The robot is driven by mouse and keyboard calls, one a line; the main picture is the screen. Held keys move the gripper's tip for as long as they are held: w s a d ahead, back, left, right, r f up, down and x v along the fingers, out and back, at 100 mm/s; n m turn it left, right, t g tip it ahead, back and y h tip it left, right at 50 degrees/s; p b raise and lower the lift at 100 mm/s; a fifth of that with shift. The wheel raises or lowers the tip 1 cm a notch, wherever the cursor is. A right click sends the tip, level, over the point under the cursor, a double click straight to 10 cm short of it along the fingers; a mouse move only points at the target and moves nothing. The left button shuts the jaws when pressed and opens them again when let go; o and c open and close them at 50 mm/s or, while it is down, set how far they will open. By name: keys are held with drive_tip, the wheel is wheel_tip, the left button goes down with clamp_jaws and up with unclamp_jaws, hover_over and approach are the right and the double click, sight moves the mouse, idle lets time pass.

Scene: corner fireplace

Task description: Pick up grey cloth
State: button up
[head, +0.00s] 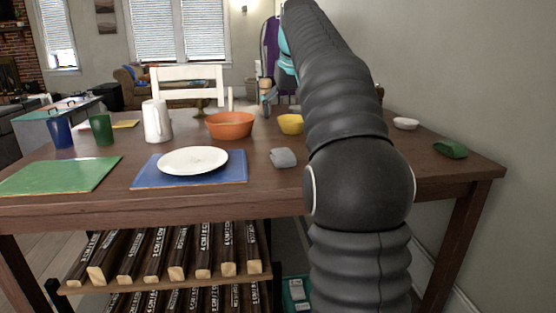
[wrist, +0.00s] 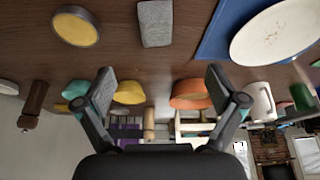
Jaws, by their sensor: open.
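The grey cloth (head: 283,158) is a small folded block lying on the brown wooden table (head: 100,206), just right of the blue mat. In the wrist view the grey cloth (wrist: 156,23) shows near the top, between a round yellow thing and the blue mat. My gripper (wrist: 160,84) is open with nothing between its fingers. It is apart from the cloth, which appears beyond the fingertips in the picture. In the head view my arm hides the gripper.
A white plate (head: 193,160) sits on the blue mat (head: 235,175) left of the cloth. Behind are an orange bowl (head: 231,125), a yellow bowl (head: 290,124) and a white pitcher (head: 157,121). A yellow round thing (wrist: 77,26) lies near the cloth. A green object (head: 450,149) is at right.

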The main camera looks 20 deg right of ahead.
drive_tip(key=b, duration=0.3)
approach(284, 151)
drive_tip(key=x, duration=0.5)
drive_tip(key=shift+w+a+r, duration=0.1)
drive_tip(key=shift+w+a, duration=0.1)
drive_tip(key=shift+a, duration=0.05)
drive_tip(key=b+x, duration=0.1)
drive_tip(key=x, duration=0.4)
drive_tip(key=shift+s+d, duration=0.1)
drive_tip(key=shift+d, duration=0.1)
drive_tip(key=c, duration=1.1)
